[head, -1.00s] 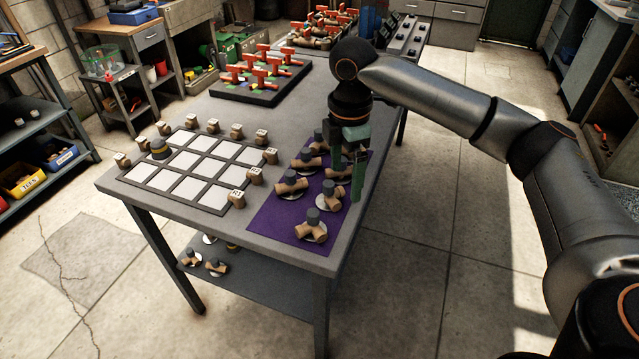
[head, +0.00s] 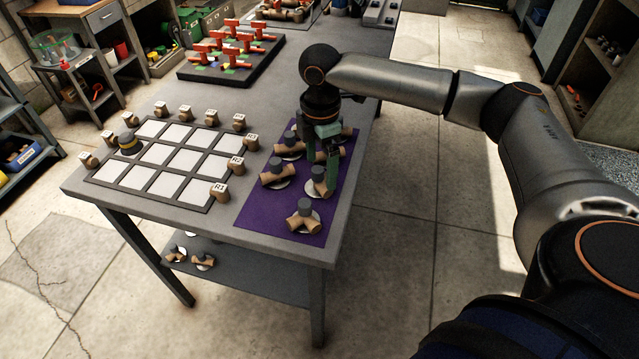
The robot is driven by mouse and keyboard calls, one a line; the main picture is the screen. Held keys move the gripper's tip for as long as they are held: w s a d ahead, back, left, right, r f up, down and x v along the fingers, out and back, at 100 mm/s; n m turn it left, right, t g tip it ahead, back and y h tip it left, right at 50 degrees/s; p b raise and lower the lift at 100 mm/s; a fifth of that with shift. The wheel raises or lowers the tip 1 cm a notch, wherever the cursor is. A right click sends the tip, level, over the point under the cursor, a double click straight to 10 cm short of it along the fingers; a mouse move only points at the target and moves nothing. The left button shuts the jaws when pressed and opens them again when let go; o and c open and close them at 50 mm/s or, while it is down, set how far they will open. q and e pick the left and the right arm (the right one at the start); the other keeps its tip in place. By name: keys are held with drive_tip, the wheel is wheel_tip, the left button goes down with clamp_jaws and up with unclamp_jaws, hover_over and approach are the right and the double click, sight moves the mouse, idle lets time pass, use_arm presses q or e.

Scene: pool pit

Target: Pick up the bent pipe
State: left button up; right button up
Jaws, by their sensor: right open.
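Several brown pipe pieces with grey caps stand on round light bases on the purple mat (head: 258,212). The front piece (head: 304,220) shows two arms spread at an angle, like a bent pipe. Another piece (head: 278,175) lies at the left, and one more (head: 289,147) stands behind it. My right gripper (head: 321,177) is open and points down, with its green fingers around or just above a further pipe piece (head: 317,186). I cannot tell whether they touch it. The fingers partly hide it and the pieces behind. My left gripper is out of view.
A grid board (head: 128,189) with white squares and labelled wooden blocks (head: 219,190) around it lies left of the mat. A dark tray (head: 243,76) of red-handled valves stands behind. More pipe pieces (head: 203,260) lie on the lower shelf. The floor at right is clear.

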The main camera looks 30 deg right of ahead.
sight(321, 173)
wheel_tip(321, 173, down, 4)
drive_tip(key=shift+w+d+f, duration=0.1)
drive_tip(key=shift+w, duration=0.05)
drive_tip(key=shift+c, duration=0.3)
clamp_jaws()
idle(0.5)
